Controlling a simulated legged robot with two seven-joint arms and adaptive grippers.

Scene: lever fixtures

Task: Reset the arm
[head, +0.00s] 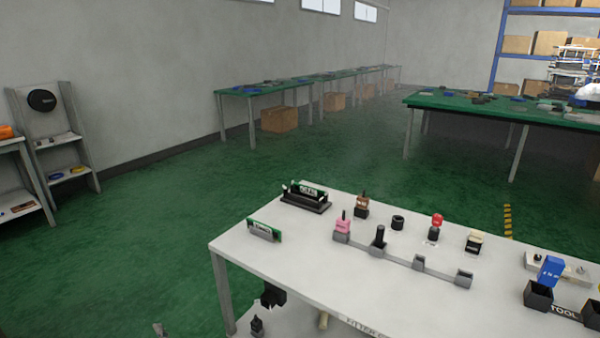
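No lever arm can be made out clearly. A white table (275,268) stands at the front right with small fixtures on it. A grey rail (395,256) on it has several holders. A pink block (342,226) with a dark peg sits at the rail's left end, and a black upright piece (379,238) stands in the holder beside it. Neither of my grippers can be made out. A small grey tip (160,329) shows at the bottom edge; I cannot tell what it is.
A black stand (306,197) and a small green board (264,230) are on the table's left part. A blue box (550,270) stands in a dark bin at right. Dark items (272,295) show below the tabletop. Green floor (150,240) is clear at left.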

